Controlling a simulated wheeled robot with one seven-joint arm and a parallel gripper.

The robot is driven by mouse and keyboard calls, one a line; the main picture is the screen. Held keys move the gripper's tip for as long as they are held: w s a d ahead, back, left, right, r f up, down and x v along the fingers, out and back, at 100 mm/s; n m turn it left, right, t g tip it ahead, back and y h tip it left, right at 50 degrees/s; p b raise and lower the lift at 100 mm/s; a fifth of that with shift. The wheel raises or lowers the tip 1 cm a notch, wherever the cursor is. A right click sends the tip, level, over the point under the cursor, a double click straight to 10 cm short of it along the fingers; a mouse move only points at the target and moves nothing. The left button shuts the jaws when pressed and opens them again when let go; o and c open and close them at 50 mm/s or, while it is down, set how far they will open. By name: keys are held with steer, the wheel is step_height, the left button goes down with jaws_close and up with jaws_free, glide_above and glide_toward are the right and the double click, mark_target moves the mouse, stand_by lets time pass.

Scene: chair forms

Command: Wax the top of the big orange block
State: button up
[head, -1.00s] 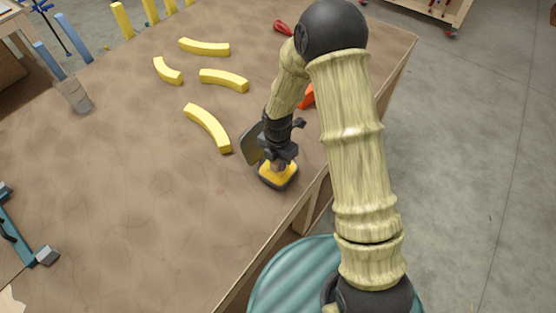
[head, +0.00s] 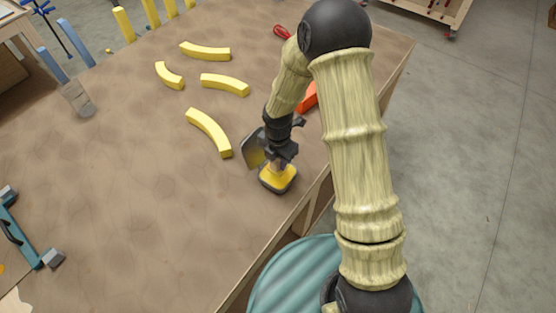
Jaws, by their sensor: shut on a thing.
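My gripper (head: 279,156) is shut on a small yellow pad with a dark grey rim (head: 278,178), which looks like a wax applicator. It holds the pad low at the table's right edge; I cannot tell whether the pad touches the top. An orange block (head: 308,97) shows only in part behind my arm, beyond my gripper. The pad is apart from the orange block, on its near side. Most of the block, including much of its top, is hidden by my arm.
Several curved yellow pieces (head: 209,132) lie on the brown table (head: 150,190) left of my gripper. A clear glass (head: 78,99) stands farther left. A teal clamp (head: 25,235) lies at the left edge. A red-handled thing (head: 283,32) lies at the back.

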mark_target(277, 159)
steer(key=shift+r+p, duration=1.5)
steer(key=shift+r, duration=0.5)
steer(key=shift+a, duration=0.1)
